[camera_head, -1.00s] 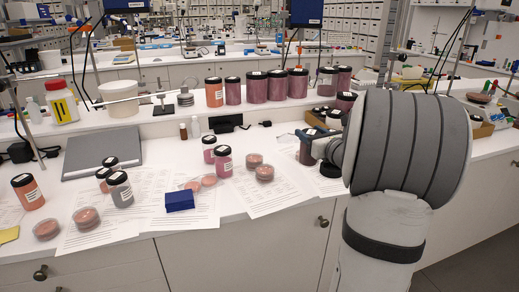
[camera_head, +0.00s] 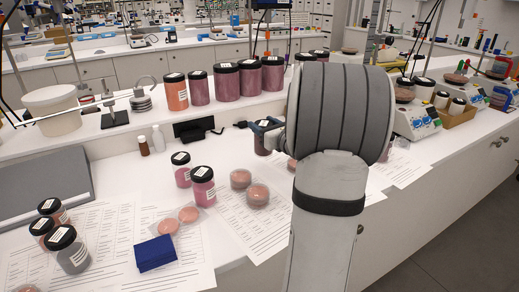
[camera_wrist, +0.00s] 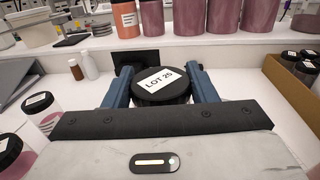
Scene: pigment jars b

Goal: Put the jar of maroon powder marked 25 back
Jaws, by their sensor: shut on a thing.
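The jar marked LOT 25 (camera_wrist: 162,84) is upright between the two blue fingers of my gripper (camera_wrist: 160,88) in the wrist view. Its black lid faces the camera and hides most of its body. My gripper is shut on it. In the head view the jar (camera_head: 263,142) shows as a small dark maroon body at the left of my arm, partly covered by the gripper (camera_head: 266,128). I cannot tell whether its base touches the bench. A row of jars with maroon powder (camera_head: 226,82) and an orange one (camera_head: 175,93) stands on the raised shelf behind.
Two pink jars (camera_head: 202,190) and several petri dishes (camera_head: 257,194) stand left of my arm on papers. A blue box (camera_head: 155,254) lies nearer. A cardboard box (camera_wrist: 296,88) is right of the gripper. Two small bottles (camera_head: 158,139) stand near the shelf.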

